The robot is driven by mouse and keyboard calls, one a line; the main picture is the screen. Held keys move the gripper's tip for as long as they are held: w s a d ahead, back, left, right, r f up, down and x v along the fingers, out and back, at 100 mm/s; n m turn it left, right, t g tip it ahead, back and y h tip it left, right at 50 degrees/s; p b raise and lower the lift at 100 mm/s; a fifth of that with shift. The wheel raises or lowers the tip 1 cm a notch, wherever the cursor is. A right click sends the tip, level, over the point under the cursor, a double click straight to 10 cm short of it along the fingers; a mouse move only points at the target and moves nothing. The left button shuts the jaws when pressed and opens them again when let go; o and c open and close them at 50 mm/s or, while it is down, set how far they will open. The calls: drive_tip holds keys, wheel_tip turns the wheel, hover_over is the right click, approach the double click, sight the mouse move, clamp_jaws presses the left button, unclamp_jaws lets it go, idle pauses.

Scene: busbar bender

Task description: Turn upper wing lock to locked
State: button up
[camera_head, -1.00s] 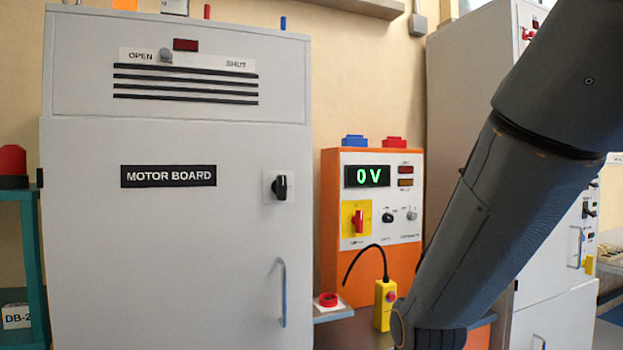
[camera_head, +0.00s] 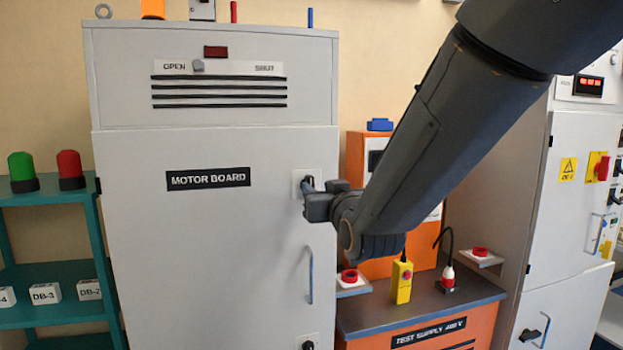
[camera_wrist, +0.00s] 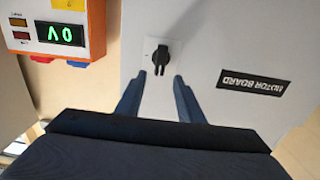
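The upper wing lock is a black rotary handle (camera_head: 308,183) on a white square plate, high at the right edge of the grey MOTOR BOARD door (camera_head: 220,240). In the upside-down wrist view the handle (camera_wrist: 161,56) stands roughly upright in the picture, between and just beyond the fingertips. My gripper (camera_wrist: 159,80) is open, its two dark fingers apart and nothing between them. In the head view my gripper (camera_head: 312,190) is at the lock and partly hides it. Whether a finger touches the handle I cannot tell.
A second black handle (camera_head: 308,342) sits low on the same door, below a vertical pull handle (camera_head: 310,275). An orange test supply unit (camera_head: 380,262) stands just right, partly behind my arm. A teal shelf (camera_head: 50,270) stands left.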

sight(311, 183)
drive_tip(key=shift+p+x, duration=1.2)
drive_tip(key=shift+x, duration=2.15)
drive_tip(key=shift+f, duration=0.1)
clamp_jaws()
